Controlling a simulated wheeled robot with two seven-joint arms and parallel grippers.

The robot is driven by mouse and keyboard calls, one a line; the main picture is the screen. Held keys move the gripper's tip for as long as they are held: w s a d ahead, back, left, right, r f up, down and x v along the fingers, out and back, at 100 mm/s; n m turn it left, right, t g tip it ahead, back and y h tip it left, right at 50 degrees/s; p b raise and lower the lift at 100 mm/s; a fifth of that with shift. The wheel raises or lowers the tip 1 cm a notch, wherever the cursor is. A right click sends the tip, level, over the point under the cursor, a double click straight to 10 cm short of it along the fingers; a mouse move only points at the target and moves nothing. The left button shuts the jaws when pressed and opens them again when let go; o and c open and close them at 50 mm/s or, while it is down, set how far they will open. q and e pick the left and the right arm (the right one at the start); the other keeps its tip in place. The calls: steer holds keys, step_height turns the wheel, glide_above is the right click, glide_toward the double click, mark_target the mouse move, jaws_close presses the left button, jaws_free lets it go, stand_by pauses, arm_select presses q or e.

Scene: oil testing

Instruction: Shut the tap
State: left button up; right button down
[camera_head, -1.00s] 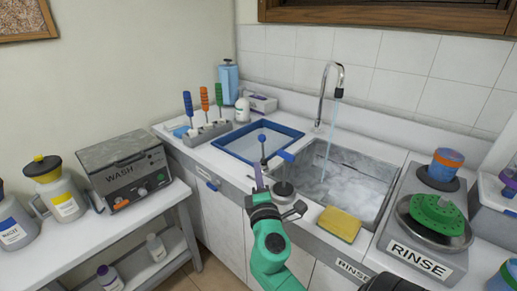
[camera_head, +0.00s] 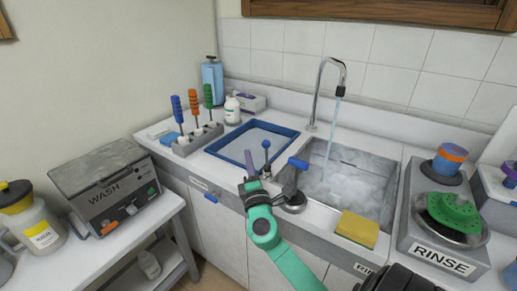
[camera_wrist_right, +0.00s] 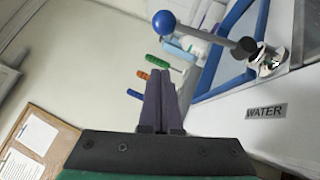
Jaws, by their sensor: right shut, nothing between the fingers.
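The tap (camera_head: 318,92) is a curved metal spout at the back of the sink, and a stream of water (camera_head: 332,125) runs from it. A lever with a blue ball end (camera_head: 266,144) stands at the counter's front edge. In the right wrist view the blue ball (camera_wrist_right: 163,22) sits on a grey rod leading to a metal pivot above a "WATER" label (camera_wrist_right: 266,111). My right gripper (camera_head: 249,156) is shut and empty, its purple fingers just left of the lever in the head view. In the wrist view its fingertips (camera_wrist_right: 160,72) show below the ball, apart from it in the picture. My left gripper is out of view.
A blue-ended handle (camera_head: 298,163) on a round base (camera_head: 292,203) is right of the gripper. The sink (camera_head: 362,168) holds moving water. A blue-rimmed tray (camera_head: 226,136), several coloured-handled tools, a yellow sponge (camera_head: 357,229) and a "RINSE" unit (camera_head: 436,262) are around it.

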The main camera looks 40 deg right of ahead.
mark_target(263, 146)
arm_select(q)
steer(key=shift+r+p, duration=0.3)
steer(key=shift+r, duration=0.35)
arm_select(e)
steer(key=d, duration=0.2)
steer(key=s, duration=0.1)
steer(key=shift+s+d+r, duration=0.1)
steer(key=shift+d+r, duration=0.3)
steer(key=d+r+m+g+p, duration=0.1)
steer(key=p, duration=0.2)
steer(key=shift+d+r, duration=0.3)
steer(key=shift+d, duration=0.05)
steer(key=shift+d+f+m, duration=0.1)
steer(key=shift+m, duration=0.2)
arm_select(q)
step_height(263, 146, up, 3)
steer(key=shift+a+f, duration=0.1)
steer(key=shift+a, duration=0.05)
arm_select(e)
steer(key=shift+f+g, duration=0.2)
steer(key=shift+g, duration=0.1)
